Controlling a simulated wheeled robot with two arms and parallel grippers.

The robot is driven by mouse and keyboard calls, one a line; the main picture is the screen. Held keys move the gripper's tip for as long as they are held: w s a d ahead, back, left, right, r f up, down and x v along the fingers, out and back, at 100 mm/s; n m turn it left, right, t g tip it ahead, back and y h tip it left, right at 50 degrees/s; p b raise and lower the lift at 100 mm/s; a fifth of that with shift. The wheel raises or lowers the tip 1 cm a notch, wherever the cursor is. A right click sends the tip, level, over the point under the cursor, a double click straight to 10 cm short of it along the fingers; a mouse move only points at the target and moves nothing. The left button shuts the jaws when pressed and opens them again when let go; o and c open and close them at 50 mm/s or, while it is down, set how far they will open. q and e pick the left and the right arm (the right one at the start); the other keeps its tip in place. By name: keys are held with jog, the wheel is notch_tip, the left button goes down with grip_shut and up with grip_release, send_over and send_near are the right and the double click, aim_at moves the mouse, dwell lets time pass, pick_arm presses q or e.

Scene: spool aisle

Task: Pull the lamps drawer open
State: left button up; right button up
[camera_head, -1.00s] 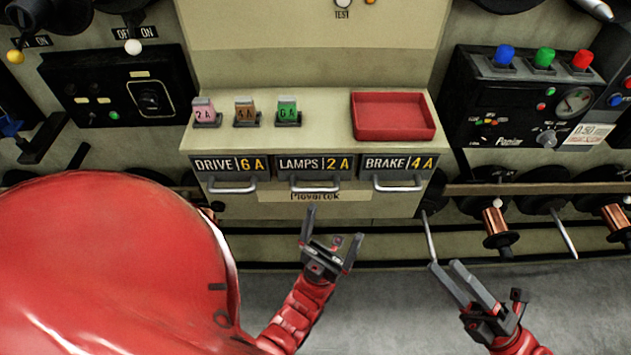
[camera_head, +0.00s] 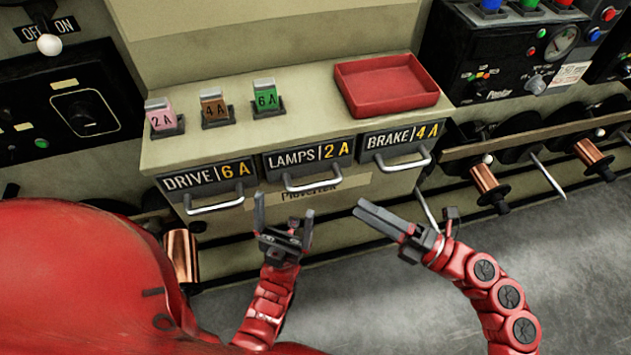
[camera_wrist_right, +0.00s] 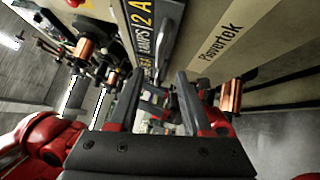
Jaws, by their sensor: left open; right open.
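The lamps drawer (camera_head: 308,156), with a dark label reading LAMPS 2 A, is the middle of three drawers and is shut. Its silver bar handle (camera_head: 312,184) sticks out below the label. My left gripper (camera_head: 284,203) is open and empty, in front of and below the drawers, apart from the handle in the picture. My right gripper (camera_head: 364,208) is open and empty, below and to the right of the lamps handle, pointing left.
The drive drawer (camera_head: 207,178) and brake drawer (camera_head: 401,137) flank it, both shut. A red tray (camera_head: 388,86) and pink, brown and green fuses (camera_head: 266,98) sit on the ledge above. Copper spools (camera_head: 487,183) stand at the right. The floor (camera_head: 570,250) is clear at lower right.

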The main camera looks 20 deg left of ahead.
aim_at(318, 183)
jog(key=x, duration=1.1)
jog(key=shift+a, duration=0.1)
grip_shut()
jog(key=shift+f, duration=0.1)
dwell(0.9)
